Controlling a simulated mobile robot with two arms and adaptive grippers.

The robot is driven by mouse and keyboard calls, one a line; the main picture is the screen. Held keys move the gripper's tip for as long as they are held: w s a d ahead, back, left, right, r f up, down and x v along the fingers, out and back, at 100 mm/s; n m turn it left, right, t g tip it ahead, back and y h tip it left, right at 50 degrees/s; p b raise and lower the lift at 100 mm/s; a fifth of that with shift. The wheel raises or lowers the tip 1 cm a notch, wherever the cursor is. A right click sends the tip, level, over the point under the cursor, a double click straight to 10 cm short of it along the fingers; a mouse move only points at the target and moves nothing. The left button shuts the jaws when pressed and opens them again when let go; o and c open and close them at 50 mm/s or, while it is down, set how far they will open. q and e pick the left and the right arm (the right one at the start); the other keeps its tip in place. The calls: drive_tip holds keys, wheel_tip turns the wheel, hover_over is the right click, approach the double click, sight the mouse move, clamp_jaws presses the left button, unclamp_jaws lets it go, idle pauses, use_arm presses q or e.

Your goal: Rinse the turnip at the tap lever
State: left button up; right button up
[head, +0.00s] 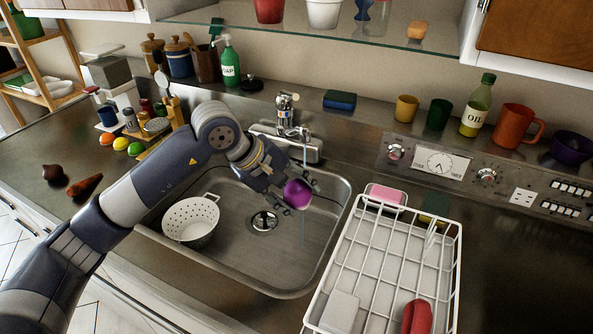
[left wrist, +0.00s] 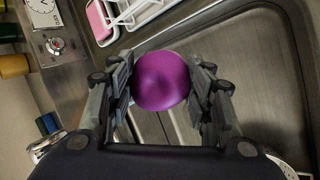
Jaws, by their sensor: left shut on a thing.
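The turnip (head: 297,194) is purple and round. My left gripper (head: 290,191) is shut on it and holds it above the sink basin (head: 240,262), below and just right of the tap (head: 286,112). In the left wrist view the turnip (left wrist: 161,80) sits between the two fingers of my left gripper (left wrist: 162,88). A thin pale vertical streak, which looks like water, shows at the tap and below the turnip in the head view. The tap lever's exact position is too small to tell. My right gripper is not in view.
A white colander (head: 191,220) stands in the basin's left part. A white wire dish rack (head: 385,270) is right of the sink, with a pink sponge (head: 386,196) behind it. A soap bottle (head: 230,65) stands at the back.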

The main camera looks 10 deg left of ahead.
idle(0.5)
use_arm(q)
drive_tip(key=shift+s+d+r, duration=0.15)
drive_tip(key=shift+s+r, duration=0.9)
drive_tip(key=shift+s, duration=0.2)
drive_tip(key=shift+s+d+r, duration=0.15)
drive_tip(key=shift+s+r, duration=0.85)
drive_tip(key=shift+s, duration=0.25)
